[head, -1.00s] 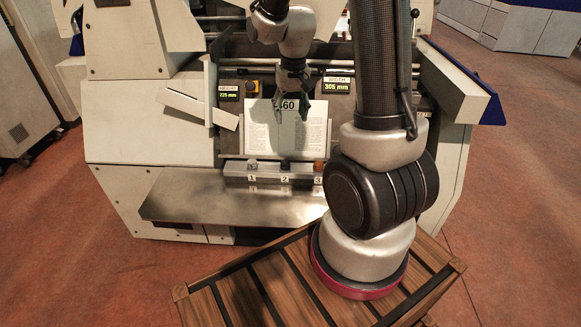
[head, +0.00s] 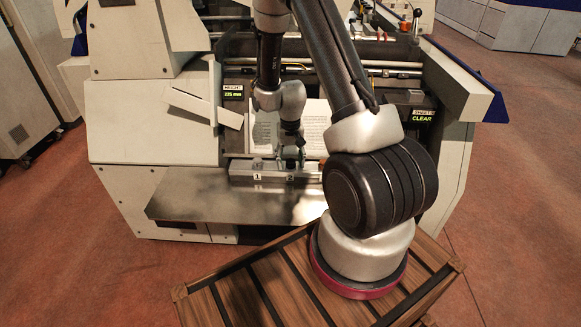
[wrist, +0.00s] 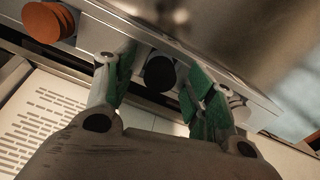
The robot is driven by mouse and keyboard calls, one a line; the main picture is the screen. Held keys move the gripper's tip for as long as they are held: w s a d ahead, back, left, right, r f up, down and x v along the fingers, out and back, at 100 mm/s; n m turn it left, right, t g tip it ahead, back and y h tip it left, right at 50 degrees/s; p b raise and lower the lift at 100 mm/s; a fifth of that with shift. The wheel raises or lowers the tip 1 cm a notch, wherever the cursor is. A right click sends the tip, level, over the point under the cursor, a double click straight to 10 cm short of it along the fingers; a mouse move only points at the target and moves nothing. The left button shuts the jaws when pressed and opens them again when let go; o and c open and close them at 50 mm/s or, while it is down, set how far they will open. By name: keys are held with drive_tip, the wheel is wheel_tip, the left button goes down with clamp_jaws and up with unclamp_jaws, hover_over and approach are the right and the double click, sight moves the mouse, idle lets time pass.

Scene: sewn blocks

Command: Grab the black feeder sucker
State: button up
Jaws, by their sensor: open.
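The black feeder sucker (wrist: 160,73) is a short dark cylinder on the metal rack, between the two green-padded fingers of my gripper (wrist: 158,82) in the wrist view. The fingers are open, one on each side of it, with a visible gap at least on the left. In the head view my gripper (head: 291,157) is low over the rack near label 2 and hides the black sucker there. An orange sucker (wrist: 46,22) sits at the upper left of the wrist view.
The rack (head: 240,172) stands on a metal shelf (head: 215,197) of the machine. A grey sucker (head: 257,163) is at label 1. Printed sheets (head: 266,130) stand behind the rack. A display (head: 422,118) reads "CLEAR". The shelf's left part is free.

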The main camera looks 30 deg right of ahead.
drive_tip(key=shift+c, duration=0.5)
drive_tip(key=c, duration=1)
